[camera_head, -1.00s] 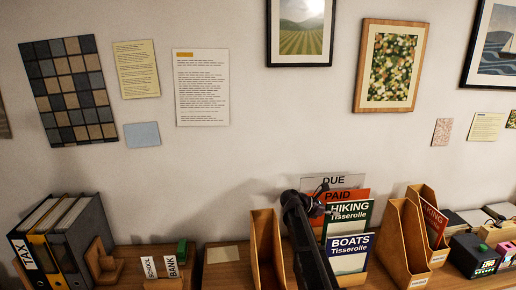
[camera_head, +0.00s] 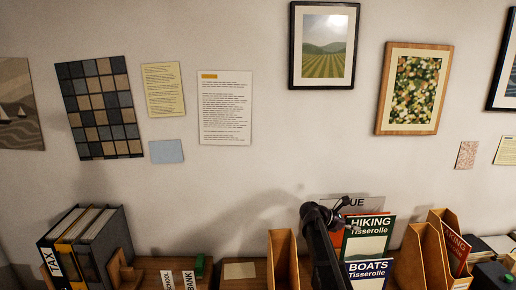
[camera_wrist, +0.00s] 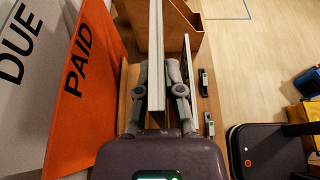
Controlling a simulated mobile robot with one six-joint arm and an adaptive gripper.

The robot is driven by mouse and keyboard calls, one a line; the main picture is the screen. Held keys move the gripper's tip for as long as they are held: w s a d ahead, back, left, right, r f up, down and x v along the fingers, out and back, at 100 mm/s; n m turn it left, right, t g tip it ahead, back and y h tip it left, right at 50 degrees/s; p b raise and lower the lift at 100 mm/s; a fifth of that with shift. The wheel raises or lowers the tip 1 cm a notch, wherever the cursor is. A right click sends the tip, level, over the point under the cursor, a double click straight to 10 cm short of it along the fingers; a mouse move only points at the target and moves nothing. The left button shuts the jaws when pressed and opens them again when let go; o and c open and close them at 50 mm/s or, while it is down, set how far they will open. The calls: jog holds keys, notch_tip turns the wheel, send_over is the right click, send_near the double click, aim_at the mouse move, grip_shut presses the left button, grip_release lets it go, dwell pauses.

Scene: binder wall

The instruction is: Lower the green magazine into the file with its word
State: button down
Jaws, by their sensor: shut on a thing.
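The green magazine (camera_head: 375,243), marked HIKING Tisserolle, stands upright behind a blue BOATS magazine (camera_head: 368,275) and rises well above it. My gripper (camera_head: 340,214) reaches its left edge in the head view. In the wrist view my gripper (camera_wrist: 157,90) is shut on the magazine, seen edge-on (camera_wrist: 157,40) between the fingers. Wooden files (camera_head: 412,258) stand to the right; another file (camera_head: 281,262) stands to the left. The words on the file labels are too small or cut off to read.
An orange PAID card (camera_wrist: 85,85) and a grey DUE card (camera_wrist: 22,60) stand close on the left in the wrist view. A red magazine (camera_head: 457,250) sits in a right-hand file. Binders (camera_head: 85,245) stand at far left.

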notch_tip(320, 180, up, 14)
jog(key=p, duration=1.3)
jog(key=shift+r, duration=0.1)
